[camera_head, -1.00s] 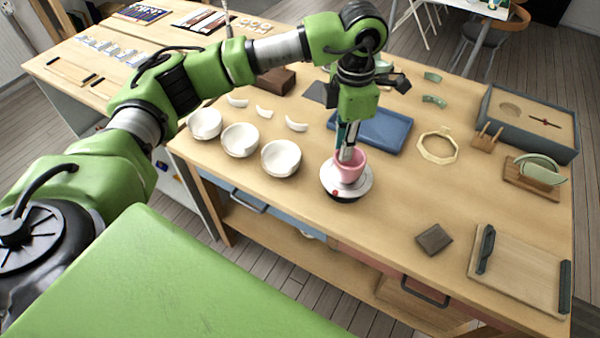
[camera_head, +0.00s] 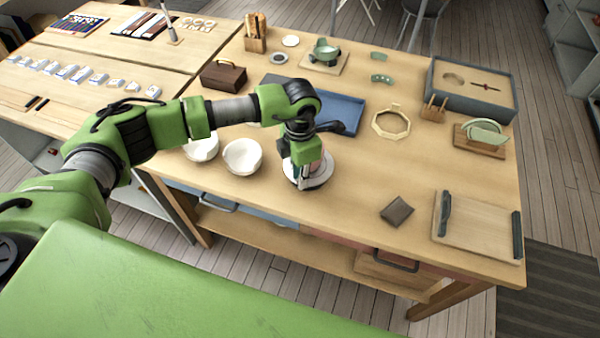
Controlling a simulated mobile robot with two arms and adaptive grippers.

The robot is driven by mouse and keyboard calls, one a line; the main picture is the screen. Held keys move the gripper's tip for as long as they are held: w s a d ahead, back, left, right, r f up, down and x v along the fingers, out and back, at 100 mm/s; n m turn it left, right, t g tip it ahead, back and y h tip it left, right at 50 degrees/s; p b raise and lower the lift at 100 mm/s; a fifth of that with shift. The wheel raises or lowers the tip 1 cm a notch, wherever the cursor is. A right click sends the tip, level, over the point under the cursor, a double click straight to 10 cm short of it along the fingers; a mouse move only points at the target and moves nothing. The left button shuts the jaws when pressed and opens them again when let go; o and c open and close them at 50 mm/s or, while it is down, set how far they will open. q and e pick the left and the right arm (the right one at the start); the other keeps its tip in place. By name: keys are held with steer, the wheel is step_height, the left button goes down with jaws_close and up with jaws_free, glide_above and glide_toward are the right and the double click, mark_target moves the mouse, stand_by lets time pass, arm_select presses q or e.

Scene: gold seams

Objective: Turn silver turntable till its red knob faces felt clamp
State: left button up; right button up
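The silver turntable (camera_head: 318,181) is a round pale disc on a dark base near the table's front edge. A pink cup stands on it, mostly hidden behind my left gripper. My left gripper (camera_head: 303,180) points down over the turntable; its fingers are small and partly covered, so I cannot tell whether they touch anything or how far they are open. I cannot make out the red knob clearly. A wooden board (camera_head: 480,232) with dark grey bars lies at the right; it may be the felt clamp, but I cannot be sure. My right gripper is out of view.
White bowls (camera_head: 242,157) stand left of the turntable, partly behind my arm. A blue tray (camera_head: 343,110) and an octagonal wooden frame (camera_head: 391,122) lie behind it. A dark brown block (camera_head: 397,211) lies to the right, with bare tabletop between.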

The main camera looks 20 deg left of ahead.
arm_select(q)
steer(key=shift+f, duration=0.3)
jaws_close()
